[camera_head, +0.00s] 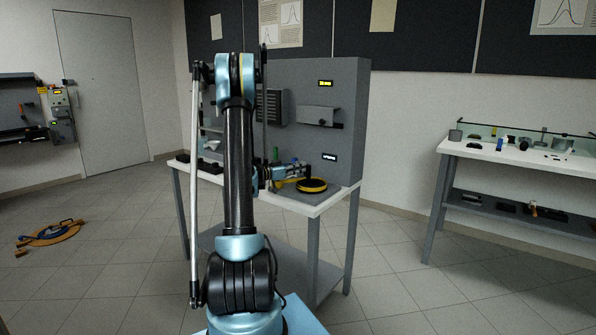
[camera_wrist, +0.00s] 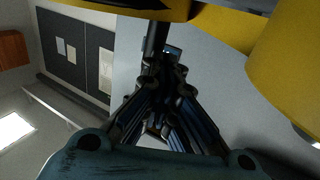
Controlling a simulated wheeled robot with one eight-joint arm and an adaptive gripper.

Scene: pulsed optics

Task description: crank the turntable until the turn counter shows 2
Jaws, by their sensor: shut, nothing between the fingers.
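The turntable (camera_head: 312,186), a low round disc with a yellow and black rim, sits on the right part of the workbench in the head view. A dark upright post (camera_head: 308,171), probably the crank handle, stands over it. My gripper (camera_head: 299,172) is beside this post, at the turntable's left side; I cannot tell whether they touch. In the wrist view my gripper (camera_wrist: 165,75) has its fingers together and a dark post (camera_wrist: 155,38) shows just beyond them. Two small lit displays are on the panel, an upper one (camera_head: 326,83) and a lower one (camera_head: 329,157); their digits are too small to read.
The workbench (camera_head: 318,204) has a tall grey back panel (camera_head: 345,110) close behind the turntable. Large yellow surfaces (camera_wrist: 285,80) fill the wrist view's upper right. A side table (camera_head: 480,150) with small items stands right.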

